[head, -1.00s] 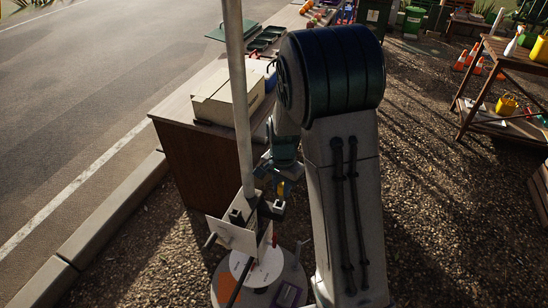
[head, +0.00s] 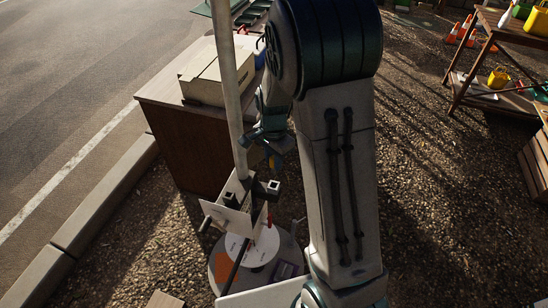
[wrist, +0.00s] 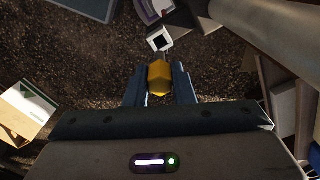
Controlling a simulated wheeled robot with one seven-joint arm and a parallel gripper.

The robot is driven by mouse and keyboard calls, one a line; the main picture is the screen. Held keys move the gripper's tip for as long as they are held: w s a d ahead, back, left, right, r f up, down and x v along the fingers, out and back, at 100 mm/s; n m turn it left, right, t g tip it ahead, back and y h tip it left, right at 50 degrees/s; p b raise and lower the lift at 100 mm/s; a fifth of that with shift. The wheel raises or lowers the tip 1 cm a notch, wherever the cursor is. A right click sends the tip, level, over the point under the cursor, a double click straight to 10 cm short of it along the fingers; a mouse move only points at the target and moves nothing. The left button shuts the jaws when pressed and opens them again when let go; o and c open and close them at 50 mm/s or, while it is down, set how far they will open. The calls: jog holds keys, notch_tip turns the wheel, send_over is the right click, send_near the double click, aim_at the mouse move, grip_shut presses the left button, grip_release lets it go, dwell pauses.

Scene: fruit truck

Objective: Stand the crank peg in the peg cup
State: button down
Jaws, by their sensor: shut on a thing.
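My gripper (wrist: 159,88) is shut on a yellow-orange, faceted piece (wrist: 159,76), apparently part of the crank peg. Its lower end is hard to make out. In the wrist view a small square-mouthed holder (wrist: 160,32), dark inside with a pale rim, lies just beyond the held piece; it looks like the peg cup. In the head view my gripper (head: 270,146) is above a similar dark square holder (head: 267,190) on the stand. The yellow piece (head: 277,161) shows small below the fingers, apparently apart from the holder.
A pale pole (head: 230,85) rises beside the stand. A white plate (head: 227,217) and a round grey table (head: 286,252) with a white disc (head: 249,249) are close below. A brown desk (head: 187,140) with a cardboard box (head: 212,75) stands behind.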

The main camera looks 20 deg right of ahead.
aim_at(274, 174)
jog(key=shift+f+b, duration=1.5)
jog(key=shift+f, duration=0.75)
jog(key=shift+f+b, duration=1.3)
jog(key=shift+f, duration=0.3)
jog(key=c, duration=1.2)
grip_release()
jog(key=shift+o, duration=0.3)
notch_tip(274, 174, up, 14)
jog(key=shift+f+b, duration=0.1)
jog(key=shift+b, duration=0.3)
jog(key=s+r+n+t, duration=0.3)
jog(key=s+n, duration=0.9)
jog(key=s, duration=0.7)
jog(key=shift+s, duration=0.15)
